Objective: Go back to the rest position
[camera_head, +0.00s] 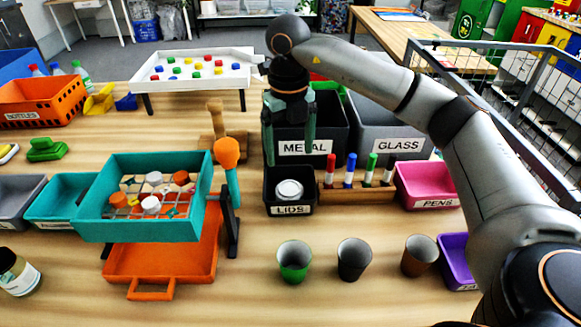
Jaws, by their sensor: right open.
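My right gripper (290,150) is open, with its greenish fingers pointing down in front of the black METAL bin (335,125). The fingers are above and behind the small black LIDS bin (302,198). A round whitish lid (289,190) lies in the LIDS bin. I see nothing between the fingers. My right arm reaches in from the lower right and arches over the grey GLASS bin (400,125). My left gripper does not show.
A teal sieve tray (140,228) with caps stands over an orange tray (160,262). Several cups (354,260) stand at the front. A marker rack (345,193), a pink PENS bin (432,190) and a white tray table (200,72) surround the gripper.

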